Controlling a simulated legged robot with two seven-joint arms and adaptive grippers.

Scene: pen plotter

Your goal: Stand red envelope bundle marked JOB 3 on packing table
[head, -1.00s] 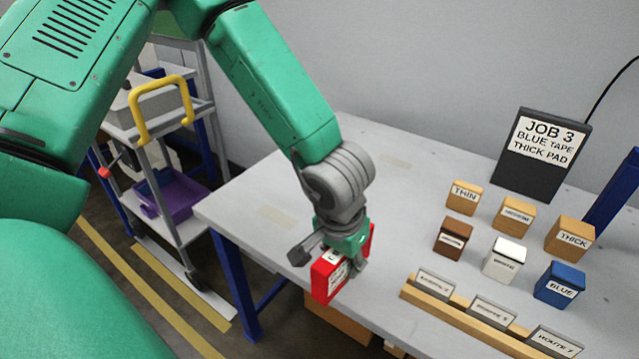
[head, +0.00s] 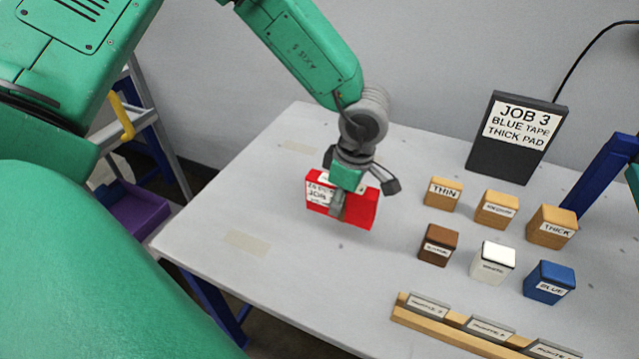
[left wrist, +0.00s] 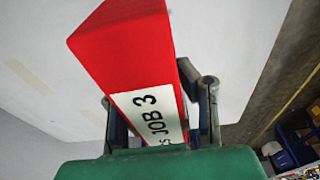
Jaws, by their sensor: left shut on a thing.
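The red envelope bundle (head: 361,209) is a red block with a white label. In the left wrist view the bundle (left wrist: 125,45) fills the middle, and its label reads JOB 3. My left gripper (head: 340,200) is shut on it, with a finger on each side. The bundle is over the grey packing table (head: 290,230), left of the block rows. I cannot tell whether its underside touches the table. My right gripper is not in view.
A dark sign (head: 515,137) reads JOB 3, BLUE TAPE, THICK PAD. Labelled tan blocks, including THICK (head: 551,228), stand before it. Brown (head: 438,245), white (head: 492,263) and blue (head: 549,283) blocks are nearer. A wooden rail (head: 450,332) holds label plates. The table's left part is clear.

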